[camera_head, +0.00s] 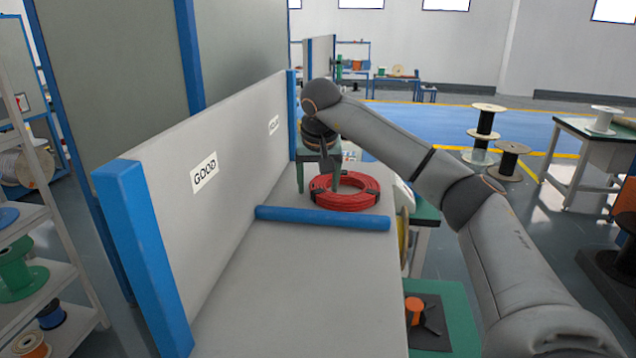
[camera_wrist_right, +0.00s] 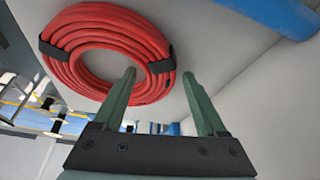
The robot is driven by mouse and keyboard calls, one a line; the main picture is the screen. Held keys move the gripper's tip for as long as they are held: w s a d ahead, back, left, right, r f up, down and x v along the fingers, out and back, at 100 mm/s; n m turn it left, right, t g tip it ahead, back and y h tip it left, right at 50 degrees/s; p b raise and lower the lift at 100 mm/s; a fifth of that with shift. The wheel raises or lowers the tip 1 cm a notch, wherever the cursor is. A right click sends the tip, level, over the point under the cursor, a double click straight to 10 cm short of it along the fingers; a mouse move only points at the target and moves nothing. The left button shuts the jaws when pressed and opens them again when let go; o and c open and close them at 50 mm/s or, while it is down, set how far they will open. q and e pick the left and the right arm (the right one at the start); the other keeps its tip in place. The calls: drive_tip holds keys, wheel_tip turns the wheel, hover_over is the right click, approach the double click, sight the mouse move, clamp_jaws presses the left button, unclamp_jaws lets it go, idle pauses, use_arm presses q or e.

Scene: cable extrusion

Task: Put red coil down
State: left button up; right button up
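The red coil (camera_head: 346,200), bound with black straps, lies flat on the grey table surface (camera_head: 290,290) beyond the blue bar. It also shows large in the right wrist view (camera_wrist_right: 85,40). My right gripper (camera_head: 318,187) points down at the coil's left side. Its green fingers stand apart, one over the coil's hole and one just outside its outer edge. In the right wrist view (camera_wrist_right: 159,76) a gap shows between the outer finger and the coil, so the gripper looks open. Whether the inner finger touches the coil I cannot tell. My left gripper is not in view.
A blue bar (camera_head: 322,218) crosses the table in front of the coil. A grey panel with a GOOD sign (camera_head: 204,172) walls the left side, with a blue post (camera_head: 145,255) at its near end. The near table surface is clear.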

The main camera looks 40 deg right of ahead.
drive_tip(key=v, duration=1.2)
drive_tip(key=shift+r, duration=0.1)
